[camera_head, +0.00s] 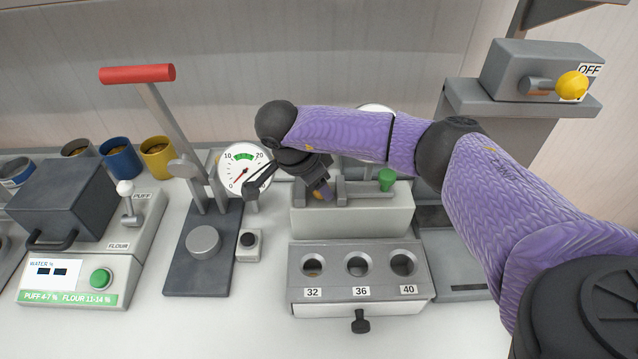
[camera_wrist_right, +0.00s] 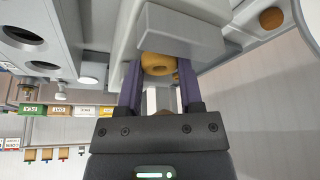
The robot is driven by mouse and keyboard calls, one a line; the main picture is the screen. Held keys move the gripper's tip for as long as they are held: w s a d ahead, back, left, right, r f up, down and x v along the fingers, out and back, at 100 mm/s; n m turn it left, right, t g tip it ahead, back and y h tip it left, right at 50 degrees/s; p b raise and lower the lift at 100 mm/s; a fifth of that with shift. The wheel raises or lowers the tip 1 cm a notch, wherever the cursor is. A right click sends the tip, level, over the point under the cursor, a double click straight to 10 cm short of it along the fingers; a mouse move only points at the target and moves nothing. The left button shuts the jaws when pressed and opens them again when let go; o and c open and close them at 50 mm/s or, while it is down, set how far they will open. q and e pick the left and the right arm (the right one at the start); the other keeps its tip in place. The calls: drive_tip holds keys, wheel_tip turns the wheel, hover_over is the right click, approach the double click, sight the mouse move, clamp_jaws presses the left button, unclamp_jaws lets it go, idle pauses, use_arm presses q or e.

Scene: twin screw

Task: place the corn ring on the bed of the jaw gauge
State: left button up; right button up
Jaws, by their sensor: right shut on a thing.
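The corn ring (camera_wrist_right: 158,64) is a golden-brown ring with a hole, held between the two purple fingers of my right gripper (camera_wrist_right: 160,92) in the right wrist view. In the head view, my right gripper (camera_head: 322,188) points down at the jaw gauge (camera_head: 352,222), a grey block with raised jaws and a green knob (camera_head: 387,178). Only a small part of the ring shows there, at the left part of the gauge's top. I cannot tell whether it touches the bed. My left gripper is not in view.
A drawer unit (camera_head: 335,295) with holes marked 32, 36 and 40 stands in front of the gauge. A red-handled lever press (camera_head: 203,270) and a dial (camera_head: 245,170) are to the left. A puff and flour machine (camera_head: 75,280) stands further left. A yellow-knobbed switch box (camera_head: 510,65) is at upper right.

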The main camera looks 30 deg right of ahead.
drive_tip(key=o, duration=0.6)
drive_tip(key=shift+f, duration=0.2)
drive_tip(key=shift+r, duration=0.1)
drive_tip(key=p+v, duration=0.1)
drive_tip(key=v, duration=1.1)
drive_tip(key=shift+r, duration=0.1)
